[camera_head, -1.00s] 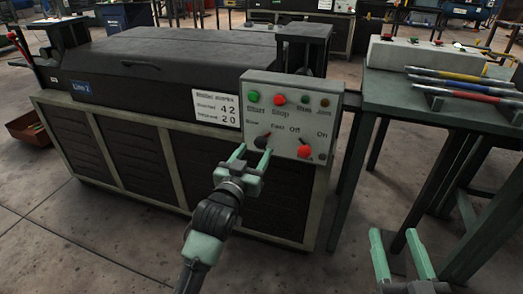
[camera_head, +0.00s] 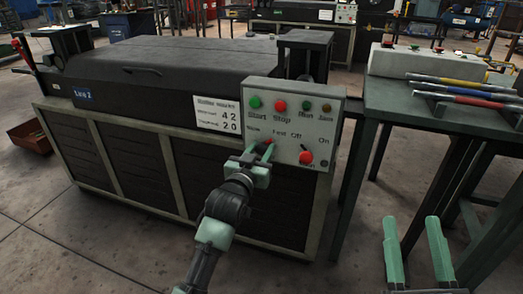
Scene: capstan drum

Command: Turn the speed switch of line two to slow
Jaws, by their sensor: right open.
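The line two machine (camera_head: 190,60) carries a "Line 2" sign (camera_head: 83,94) and a grey control panel (camera_head: 318,115). The speed switch (camera_head: 268,141), dark with a red pointer, sits at the panel's lower left below the Slow and Fast labels. The pointer seems to lean up and right toward Fast, but much of the switch is hidden. My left gripper (camera_head: 261,149) is at the panel with its fingers on both sides of this switch, close together and seemingly shut on it. My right gripper (camera_head: 411,220) is open and empty, low at the right, away from the panel.
A red Off/On switch (camera_head: 306,157) sits right of the speed switch. Above are the green Start button (camera_head: 254,102) and red Stop button (camera_head: 280,106). A green table (camera_head: 395,97) with coloured rods (camera_head: 468,93) stands at the right. A red bin (camera_head: 30,138) lies left.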

